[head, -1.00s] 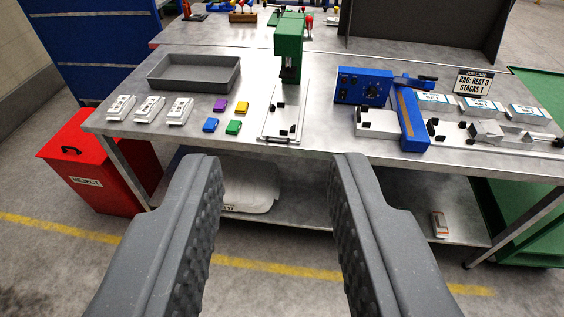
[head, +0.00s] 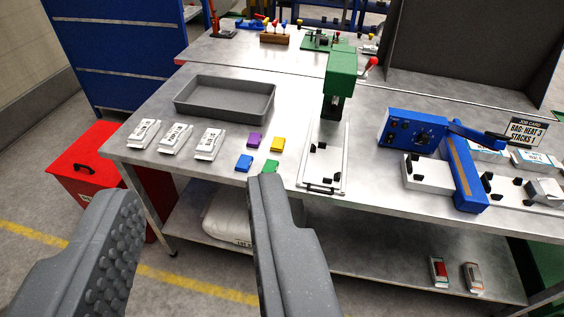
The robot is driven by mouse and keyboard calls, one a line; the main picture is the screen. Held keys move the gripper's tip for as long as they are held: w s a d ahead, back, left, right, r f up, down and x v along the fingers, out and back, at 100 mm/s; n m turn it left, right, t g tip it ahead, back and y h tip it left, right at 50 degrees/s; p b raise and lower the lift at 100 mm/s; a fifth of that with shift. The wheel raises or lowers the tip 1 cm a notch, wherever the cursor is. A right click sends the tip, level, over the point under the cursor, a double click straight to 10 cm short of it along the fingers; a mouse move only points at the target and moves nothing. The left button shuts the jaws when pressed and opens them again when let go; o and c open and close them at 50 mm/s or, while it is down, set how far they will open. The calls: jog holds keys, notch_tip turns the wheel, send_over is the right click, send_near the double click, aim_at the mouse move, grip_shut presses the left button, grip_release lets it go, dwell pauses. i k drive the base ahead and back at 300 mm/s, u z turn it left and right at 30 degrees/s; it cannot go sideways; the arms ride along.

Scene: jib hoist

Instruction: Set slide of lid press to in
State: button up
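The lid press (head: 341,72) is a green upright machine with a red-knobbed lever (head: 369,66) on its right side. A pale flat slide (head: 328,160) lies under and in front of its head, reaching out to the table's front edge. The slide carries small black blocks and has a bar handle (head: 322,188) at its front end. My gripper (head: 192,192) is open and empty. It is in front of the table, to the left of the slide and apart from it.
The metal table (head: 250,185) also holds a grey tray (head: 226,97), white packs (head: 176,138), small coloured blocks (head: 254,140) and a blue sealer (head: 432,140). A red bin (head: 88,185) stands at left. Packs (head: 438,271) lie on the lower shelf.

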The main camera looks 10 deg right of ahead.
aim_at(323, 167)
jog(key=u, duration=0.05)
jog(key=i, duration=1.05)
jog(key=z, duration=0.25)
